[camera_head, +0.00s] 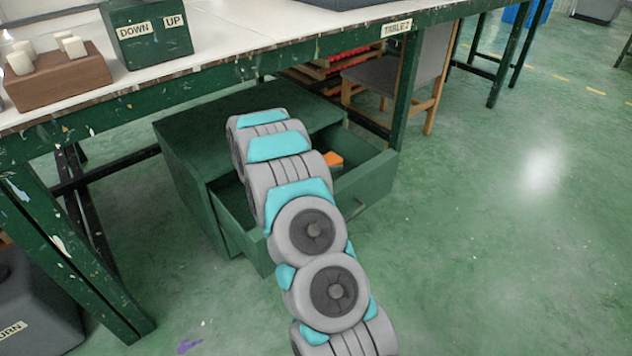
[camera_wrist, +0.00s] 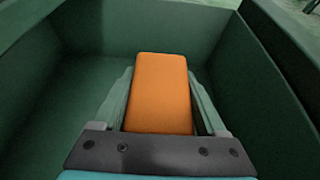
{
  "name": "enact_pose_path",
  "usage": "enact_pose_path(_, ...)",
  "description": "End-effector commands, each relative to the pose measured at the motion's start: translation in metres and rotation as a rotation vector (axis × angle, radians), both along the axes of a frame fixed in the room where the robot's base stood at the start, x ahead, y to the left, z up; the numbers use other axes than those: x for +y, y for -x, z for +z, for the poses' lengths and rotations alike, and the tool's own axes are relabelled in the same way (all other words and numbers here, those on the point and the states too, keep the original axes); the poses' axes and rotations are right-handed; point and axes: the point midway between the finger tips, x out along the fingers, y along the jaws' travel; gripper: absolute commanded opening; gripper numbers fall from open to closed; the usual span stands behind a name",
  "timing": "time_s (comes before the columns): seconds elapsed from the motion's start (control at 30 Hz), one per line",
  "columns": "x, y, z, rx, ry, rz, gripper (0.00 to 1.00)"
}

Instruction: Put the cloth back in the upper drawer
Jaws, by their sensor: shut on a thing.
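The cloth is a folded orange block (camera_wrist: 160,95), held between the two fingers of my gripper (camera_wrist: 160,112) in the wrist view. My gripper is shut on it, inside the open drawer (camera_wrist: 275,70), with green drawer walls around it. In the head view, the open upper drawer (camera_head: 374,184) sticks out of a green cabinet under the table. A small orange part of the cloth (camera_head: 335,159) shows beside my arm. My arm hides my gripper and much of the drawer there. I cannot tell whether the cloth touches the drawer floor.
The table (camera_head: 240,40) overhangs the cabinet (camera_head: 180,135). On it stand a green DOWN/UP box (camera_head: 150,45) and a brown block with white pegs (camera_head: 65,78). A chair (camera_head: 405,75) stands behind the drawer. The floor at right is clear.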

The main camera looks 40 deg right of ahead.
Motion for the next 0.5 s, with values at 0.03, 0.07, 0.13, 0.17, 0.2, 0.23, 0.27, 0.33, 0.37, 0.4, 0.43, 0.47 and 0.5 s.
enact_pose_path(0.03,0.001,0.0,-0.011,0.005,-0.001,0.001,0.12)
enact_pose_path(0.07,0.001,0.001,-0.015,0.005,-0.001,0.001,0.12)
enact_pose_path(0.13,0.0,0.0,-0.022,0.004,0.0,0.002,0.12)
enact_pose_path(0.17,0.0,0.0,-0.023,0.002,0.0,0.002,0.12)
enact_pose_path(0.2,0.0,0.0,-0.025,0.002,0.0,0.002,0.12)
enact_pose_path(0.23,0.0,0.0,-0.027,0.001,0.0,0.002,0.12)
enact_pose_path(0.27,0.001,0.0,-0.028,0.001,0.0,0.002,0.12)
enact_pose_path(0.33,0.001,0.0,-0.035,0.001,0.0,0.002,0.12)
enact_pose_path(0.37,0.001,0.0,-0.038,0.001,0.0,0.002,0.12)
enact_pose_path(0.4,0.001,0.0,-0.044,0.002,0.0,0.002,0.12)
enact_pose_path(0.43,0.001,0.0,-0.049,0.002,0.0,0.002,0.12)
enact_pose_path(0.47,0.001,0.0,-0.054,0.003,0.0,0.002,0.12)
enact_pose_path(0.5,0.001,0.0,-0.059,0.004,0.0,0.003,0.12)
